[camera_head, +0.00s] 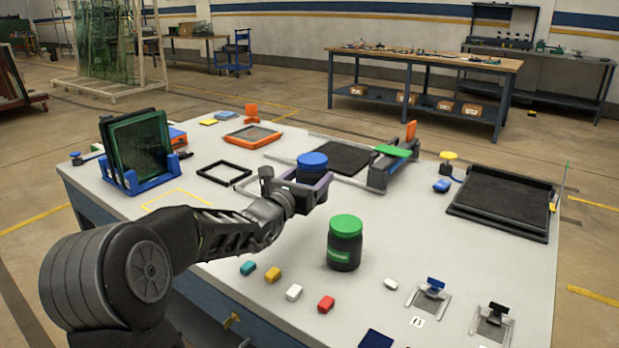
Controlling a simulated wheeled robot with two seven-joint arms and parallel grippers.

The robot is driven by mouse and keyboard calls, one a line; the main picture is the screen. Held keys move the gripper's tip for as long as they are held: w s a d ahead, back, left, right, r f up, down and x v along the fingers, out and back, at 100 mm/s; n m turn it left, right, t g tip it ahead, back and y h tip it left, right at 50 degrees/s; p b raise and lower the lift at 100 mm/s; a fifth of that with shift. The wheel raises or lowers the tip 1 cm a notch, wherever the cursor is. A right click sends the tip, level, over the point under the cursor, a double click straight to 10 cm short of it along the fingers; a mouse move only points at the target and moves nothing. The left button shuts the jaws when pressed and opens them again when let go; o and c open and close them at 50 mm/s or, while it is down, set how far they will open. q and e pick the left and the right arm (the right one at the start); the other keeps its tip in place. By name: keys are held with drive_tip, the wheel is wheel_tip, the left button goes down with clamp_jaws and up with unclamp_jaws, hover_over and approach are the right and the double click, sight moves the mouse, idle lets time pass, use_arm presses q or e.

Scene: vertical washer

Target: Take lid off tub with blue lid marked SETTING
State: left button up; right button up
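The tub with the blue lid (313,160) stands upright near the middle of the table, with its lid on. Its dark body (312,173) shows just under the lid; the lower part is hidden behind my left gripper, and no SETTING mark can be read. My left gripper (300,186) is at the tub's near side, at body height below the lid. Whether its fingers touch or grip the tub cannot be told. A similar dark tub with a green lid (346,225) stands nearer, to the right of my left gripper. My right gripper is not in view.
A blue rack with dark glass panes (140,150) stands at the left. A black frame (223,172) lies left of the blue-lidded tub. A green-topped fixture (393,151) is behind right, and a black tray (503,203) far right. Small coloured blocks (272,275) lie along the front.

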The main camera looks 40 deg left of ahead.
use_arm(q)
clamp_jaws()
idle(0.5)
idle(0.3)
